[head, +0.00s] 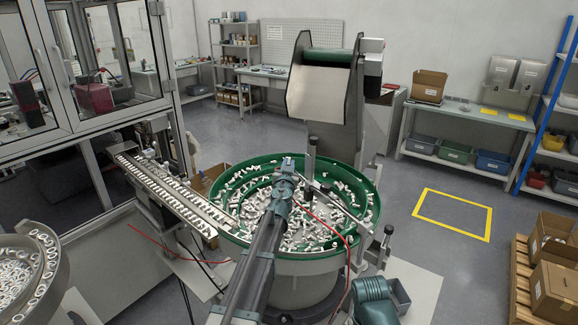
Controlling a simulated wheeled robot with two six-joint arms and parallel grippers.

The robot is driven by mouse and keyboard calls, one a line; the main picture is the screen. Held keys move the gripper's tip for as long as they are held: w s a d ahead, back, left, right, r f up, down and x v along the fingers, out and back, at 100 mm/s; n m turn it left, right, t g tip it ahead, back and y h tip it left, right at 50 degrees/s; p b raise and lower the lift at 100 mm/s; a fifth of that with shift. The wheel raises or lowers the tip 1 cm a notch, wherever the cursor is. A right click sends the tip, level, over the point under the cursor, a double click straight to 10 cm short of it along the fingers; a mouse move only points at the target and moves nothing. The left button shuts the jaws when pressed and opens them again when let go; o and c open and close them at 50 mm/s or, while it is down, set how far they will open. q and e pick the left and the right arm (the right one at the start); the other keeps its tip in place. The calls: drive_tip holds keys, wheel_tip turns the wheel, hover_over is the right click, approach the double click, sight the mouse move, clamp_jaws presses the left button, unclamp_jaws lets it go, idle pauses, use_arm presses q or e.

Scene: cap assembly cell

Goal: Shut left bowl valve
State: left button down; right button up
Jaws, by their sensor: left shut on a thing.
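The green-lined feeder bowl (372,205) stands in the middle of the head view, full of small white caps. My left arm reaches over it from the bottom of the picture. My left gripper (291,168) is at its far end, over the far half of the bowl. It is shut on a small part there, which I take for the valve. The wrist hides most of the jaws and that part, so I cannot tell how the valve handle is turned. My right gripper is not in view.
A second feeder bowl (52,265) stands at the lower left. A linear track (165,190) full of caps runs to the green bowl's left side. A hopper (318,93) rises behind the bowl. A red hose crosses the bowl's right side. Open floor lies to the right.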

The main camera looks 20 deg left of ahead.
use_arm(q)
drive_tip(key=a+m+g+h, duration=0.1)
drive_tip(key=m+h, duration=0.2)
drive_tip(key=h, duration=0.2)
drive_tip(key=a+m+g+h, duration=0.1)
drive_tip(key=m+g+h, duration=0.1)
drive_tip(key=m+h, duration=0.2)
drive_tip(key=w+a+m+g+h, duration=0.1)
drive_tip(key=m+h, duration=0.2)
drive_tip(key=h, duration=0.3)
drive_tip(key=shift+a, duration=0.1)
drive_tip(key=shift+m+g+h, duration=0.4)
drive_tip(key=c, duration=0.8)
unclamp_jaws()
drive_tip(key=v, duration=1.3)
drive_tip(key=shift+s+a, duration=0.25)
drive_tip(key=shift+s, duration=0.1)
